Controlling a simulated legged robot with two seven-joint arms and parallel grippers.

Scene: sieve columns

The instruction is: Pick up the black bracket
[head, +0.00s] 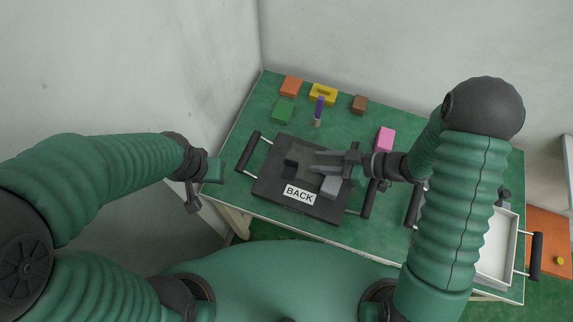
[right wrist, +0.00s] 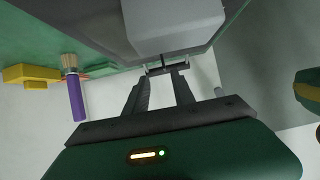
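In the head view a dark, angular piece (head: 291,166), which looks like the black bracket, lies on the black tray (head: 268,187) left of my right fingertips. It is hard to separate from the dark tray. My right gripper (head: 313,161) reaches in from the right, low over the tray, its two fingers apart with nothing visible between them. The right wrist view also shows the fingers (right wrist: 167,75) apart. A light grey block (head: 331,186) sits on the tray beside the fingers and looms large in the right wrist view (right wrist: 172,22). My left gripper (head: 200,185) is left of the table; its opening is unclear.
The tray has a BACK label (head: 299,194) and side handles. Behind it on the green table are orange (head: 291,86), green (head: 283,110), yellow (head: 324,95), brown (head: 359,104) and pink (head: 385,138) blocks and a purple-handled brush (head: 319,108). A white tray (head: 497,247) stands at right.

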